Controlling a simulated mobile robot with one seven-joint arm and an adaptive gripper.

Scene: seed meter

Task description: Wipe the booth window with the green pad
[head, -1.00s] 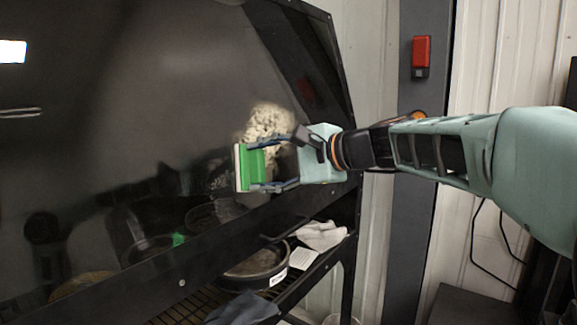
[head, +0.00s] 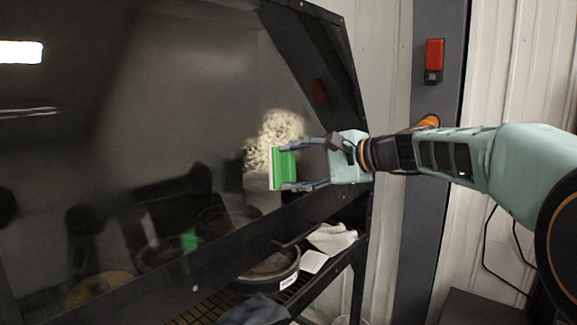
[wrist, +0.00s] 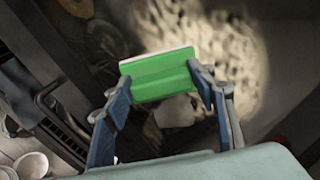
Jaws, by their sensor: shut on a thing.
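The booth window (head: 190,110) is a large dark, glossy, tilted pane in a black frame. A pale, mottled smear (head: 280,128) lies on its right part. My gripper (head: 290,168) is shut on the green pad (head: 283,163), with one finger at each end of it. The pad has a pale strip along its window-side edge and overlaps the lower part of the smear in the head view. In the wrist view the pad (wrist: 160,76) sits between the fingers, with the smear (wrist: 215,45) beyond and to the right. I cannot tell whether the pad touches the glass.
Below the window is a shelf with a round dark pan (head: 270,268), a pale cloth (head: 331,238), a small white card (head: 313,261) and a dark cloth (head: 256,309). A dark post (head: 432,160) with a red box (head: 434,55) stands to the right. The pane shows reflections.

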